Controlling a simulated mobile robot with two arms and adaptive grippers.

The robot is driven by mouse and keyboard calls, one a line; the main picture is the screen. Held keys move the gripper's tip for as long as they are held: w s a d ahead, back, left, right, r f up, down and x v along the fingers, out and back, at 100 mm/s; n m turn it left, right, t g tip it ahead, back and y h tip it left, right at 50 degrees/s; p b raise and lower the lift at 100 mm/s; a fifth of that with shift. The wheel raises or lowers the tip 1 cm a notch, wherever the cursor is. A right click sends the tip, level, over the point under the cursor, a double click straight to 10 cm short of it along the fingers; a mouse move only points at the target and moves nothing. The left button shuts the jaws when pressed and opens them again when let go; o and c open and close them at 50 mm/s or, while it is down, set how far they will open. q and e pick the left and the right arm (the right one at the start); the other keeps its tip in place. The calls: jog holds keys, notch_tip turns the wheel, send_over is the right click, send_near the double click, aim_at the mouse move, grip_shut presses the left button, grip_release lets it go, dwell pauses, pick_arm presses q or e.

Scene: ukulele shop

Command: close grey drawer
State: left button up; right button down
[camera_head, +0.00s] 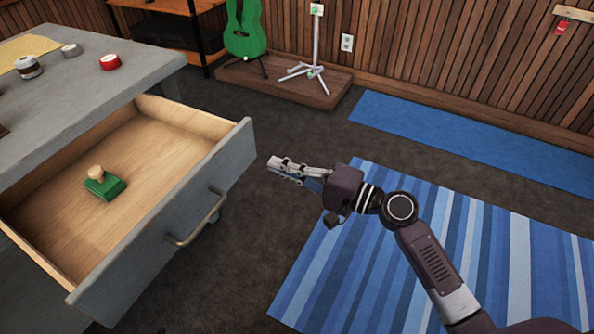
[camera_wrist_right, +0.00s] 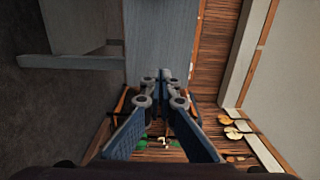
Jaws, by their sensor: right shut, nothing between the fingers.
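The grey drawer (camera_head: 170,225) is pulled out of the grey table at the left of the head view. Its grey front faces right and carries a metal bar handle (camera_head: 205,220). Inside on the bare wood floor lies a green block with a round wooden knob (camera_head: 105,184). My right gripper (camera_head: 276,164) is shut and empty, to the right of the drawer front and apart from it, pointing left. Its closed fingers (camera_wrist_right: 162,78) fill the middle of the right wrist view. My left gripper is not in view.
A green ukulele (camera_head: 244,28) and a white stand (camera_head: 315,50) are on a low wooden platform (camera_head: 300,85). Blue striped rug (camera_head: 350,270) lies under my arm; dark floor beside the drawer is clear.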

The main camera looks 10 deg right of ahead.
aim_at(242, 152)
jog(key=x, duration=0.7)
jog(key=shift+a, duration=0.1)
